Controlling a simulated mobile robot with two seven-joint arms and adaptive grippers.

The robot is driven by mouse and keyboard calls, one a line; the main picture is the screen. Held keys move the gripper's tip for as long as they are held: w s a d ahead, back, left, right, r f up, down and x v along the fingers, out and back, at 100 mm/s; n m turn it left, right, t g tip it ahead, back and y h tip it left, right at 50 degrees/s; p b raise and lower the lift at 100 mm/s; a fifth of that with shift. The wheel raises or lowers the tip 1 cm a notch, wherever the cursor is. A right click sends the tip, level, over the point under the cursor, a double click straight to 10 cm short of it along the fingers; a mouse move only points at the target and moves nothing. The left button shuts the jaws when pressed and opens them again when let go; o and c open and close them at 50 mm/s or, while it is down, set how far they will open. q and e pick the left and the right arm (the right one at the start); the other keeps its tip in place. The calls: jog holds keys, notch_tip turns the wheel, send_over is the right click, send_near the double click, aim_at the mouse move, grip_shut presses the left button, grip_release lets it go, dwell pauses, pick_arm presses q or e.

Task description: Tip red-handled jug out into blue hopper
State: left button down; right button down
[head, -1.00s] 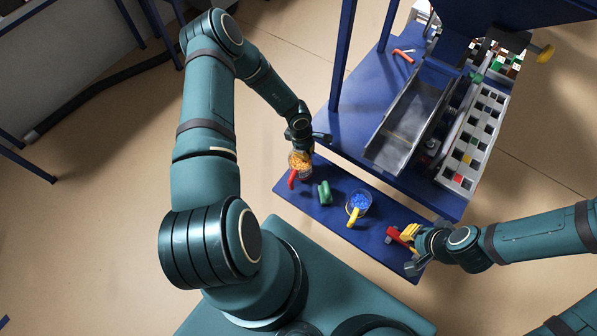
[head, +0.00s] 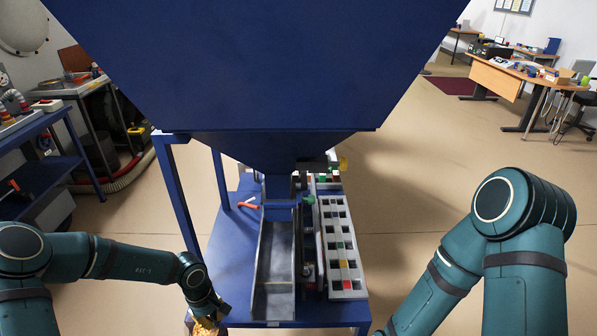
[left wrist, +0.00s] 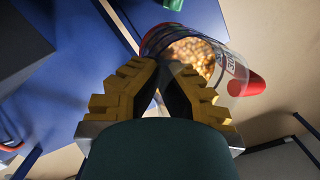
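The large blue hopper (head: 265,75) fills the upper middle of the head view; its inside is hidden. The red-handled jug (head: 205,328), with orange-yellow grains, is partly cut off at the bottom edge, under my left gripper (head: 212,309). In the left wrist view the jug (left wrist: 200,52) is clear-walled with grains inside, and its red handle (left wrist: 247,85) points right. My left gripper's yellow fingers (left wrist: 163,68) converge at the jug's near wall and appear shut on it. My right gripper is out of view below the frame.
A metal chute (head: 274,268) and a grey slotted rack (head: 341,248) stand below the hopper on the blue table (head: 228,245). A blue post (head: 178,195) rises beside my left arm. Open floor (head: 410,190) lies to the right.

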pick_arm(q)
jog(key=s+d+r+m, duration=0.2)
jog(key=r+m, duration=0.3)
jog(key=r, duration=0.1)
jog(key=s+d+r+m+g+y, duration=0.1)
jog(key=s+d+r+m, duration=0.1)
jog(key=r+m, duration=0.3)
jog(key=shift+d+r, duration=0.6)
jog(key=shift+r, duration=0.15)
jog(key=shift+f, duration=0.1)
